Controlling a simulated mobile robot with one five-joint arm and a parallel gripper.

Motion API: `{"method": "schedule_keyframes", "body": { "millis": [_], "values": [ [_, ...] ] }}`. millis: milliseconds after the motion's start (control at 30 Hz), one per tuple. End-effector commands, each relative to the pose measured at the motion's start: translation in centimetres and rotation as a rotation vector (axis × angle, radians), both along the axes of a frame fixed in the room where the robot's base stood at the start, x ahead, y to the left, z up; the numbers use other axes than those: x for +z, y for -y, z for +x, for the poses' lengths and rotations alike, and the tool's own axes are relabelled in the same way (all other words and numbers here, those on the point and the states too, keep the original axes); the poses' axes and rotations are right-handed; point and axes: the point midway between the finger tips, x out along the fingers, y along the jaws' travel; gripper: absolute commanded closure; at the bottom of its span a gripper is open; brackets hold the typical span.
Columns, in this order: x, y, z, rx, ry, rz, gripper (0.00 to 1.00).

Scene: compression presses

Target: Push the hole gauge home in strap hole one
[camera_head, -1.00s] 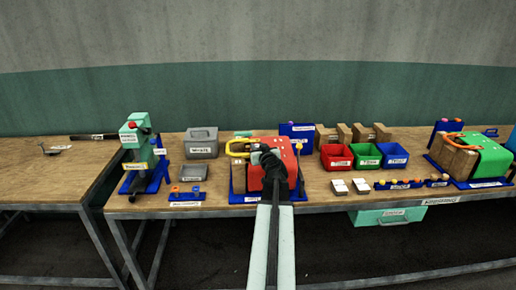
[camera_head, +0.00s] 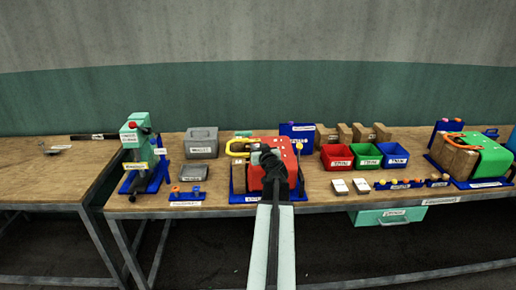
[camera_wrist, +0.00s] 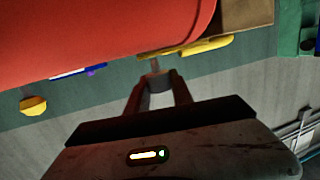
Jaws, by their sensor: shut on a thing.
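My gripper (camera_wrist: 158,88) is shut on a grey cylindrical piece, taken to be the hole gauge (camera_wrist: 159,80), in the wrist view. A thin pin rises from it toward the lower edge of a red curved strap (camera_wrist: 110,30). I cannot tell whether the pin tip is in a hole. No strap hole is clearly visible. In the head view the red strap (camera_head: 289,150) lies over a block on a blue base, with a yellow handle (camera_head: 236,146) at its left. My dark wrist is in front of it and hides the fingers and gauge.
Red (camera_head: 336,164), green (camera_head: 367,163) and blue (camera_head: 393,163) bins stand to the right on the bench. A yellow-topped pin (camera_head: 299,147) stands close right of the strap. A grey box (camera_head: 201,151) and a green press (camera_head: 137,140) are left.

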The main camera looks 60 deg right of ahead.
Motion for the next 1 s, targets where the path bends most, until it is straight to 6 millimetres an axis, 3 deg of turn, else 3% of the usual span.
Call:
{"method": "schedule_keyframes", "body": {
  "millis": [533,1000],
  "values": [
    [-0.73,0.01,-0.01,0.0,0.0,0.0,1.0],
    [0.0,0.01,-0.01,0.0,0.0,0.0,1.0]
  ]
}}
